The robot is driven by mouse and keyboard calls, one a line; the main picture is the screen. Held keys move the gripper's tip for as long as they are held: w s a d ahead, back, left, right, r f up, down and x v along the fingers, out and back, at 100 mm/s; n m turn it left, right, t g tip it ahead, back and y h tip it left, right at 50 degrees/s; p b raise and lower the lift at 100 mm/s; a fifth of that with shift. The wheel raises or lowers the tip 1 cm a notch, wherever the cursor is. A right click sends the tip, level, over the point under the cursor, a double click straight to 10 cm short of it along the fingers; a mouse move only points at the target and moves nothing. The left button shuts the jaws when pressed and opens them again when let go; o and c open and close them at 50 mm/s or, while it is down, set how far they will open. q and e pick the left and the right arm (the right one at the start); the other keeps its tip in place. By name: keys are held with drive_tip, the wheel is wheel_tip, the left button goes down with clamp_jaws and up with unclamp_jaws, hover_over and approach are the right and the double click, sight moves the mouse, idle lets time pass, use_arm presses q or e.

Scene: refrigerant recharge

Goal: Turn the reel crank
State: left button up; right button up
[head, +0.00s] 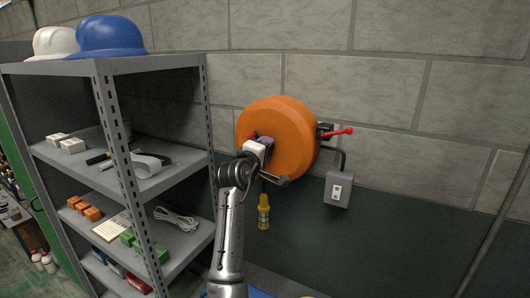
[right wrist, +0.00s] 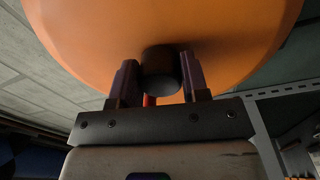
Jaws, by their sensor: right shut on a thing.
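A round orange reel (head: 290,125) is mounted on the block wall, and its orange face fills the upper part of the right wrist view (right wrist: 100,35). My right gripper (head: 267,143) is at the left front of the reel. In the right wrist view its two dark fingers (right wrist: 160,75) are shut on the black cylindrical knob (right wrist: 160,83) of the crank, one on each side. A bit of red (right wrist: 149,100) shows below the knob, and a red part (head: 252,135) shows beside the gripper in the head view. The rest of the crank is hidden. My left gripper is not in view.
A red-handled lever (head: 340,131) sticks out right of the reel. A grey switch box (head: 338,189) is below it. A yellow fitting (head: 264,212) hangs under the reel. A grey shelf unit (head: 150,65) with hard hats and small goods stands close on the left.

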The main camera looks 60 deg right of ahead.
drive_tip(key=m+b, duration=0.1)
drive_tip(key=m, duration=0.3)
drive_tip(key=m+b, duration=0.1)
drive_tip(key=shift+w+f+m+b, duration=0.1)
drive_tip(key=shift+f+m+b, duration=0.2)
drive_tip(key=shift+m, duration=0.1)
drive_tip(key=shift+r+m+g+b, duration=0.1)
drive_tip(key=shift+m+g+b, duration=0.2)
drive_tip(key=shift+m+b, duration=1.5)
drive_tip(key=shift+m+p, duration=0.6)
drive_tip(key=shift+m, duration=0.3)
drive_tip(key=o, duration=0.9)
drive_tip(key=shift+r, duration=0.1)
drive_tip(key=shift+a, duration=0.25)
drive_tip(key=a, duration=0.4)
drive_tip(key=a+b, duration=0.1)
drive_tip(key=a, duration=0.8)
drive_tip(key=shift+s+a+f, duration=0.15)
drive_tip(key=shift+s+f, duration=0.15)
drive_tip(key=shift+f, duration=0.05)
